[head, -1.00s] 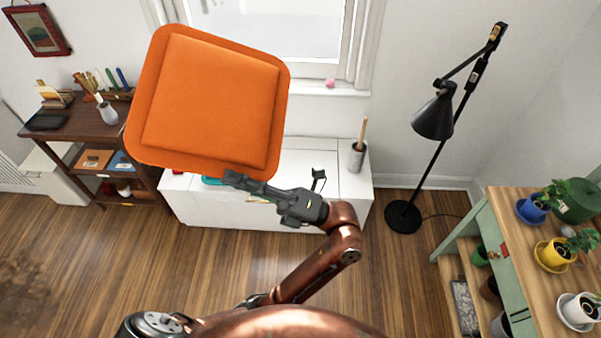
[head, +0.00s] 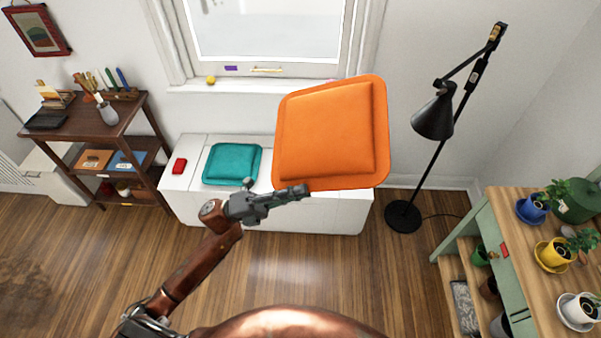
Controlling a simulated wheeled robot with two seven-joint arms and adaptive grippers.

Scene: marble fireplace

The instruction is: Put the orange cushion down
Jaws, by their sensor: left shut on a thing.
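The orange cushion (head: 328,132) is held up in the air in front of the window wall, over the right part of the white bench (head: 290,213). It is tilted, its broad face toward me. My left gripper (head: 298,192) is shut on its lower edge. The cushion hides part of the bench top behind it and the pot seen there before. My right gripper is not in view.
A teal cushion (head: 232,164) and a small red object (head: 179,166) lie on the bench's left part. A dark wooden shelf (head: 84,131) stands left. A black floor lamp (head: 434,118) stands right, near a plant table (head: 508,246). Floor in front is clear.

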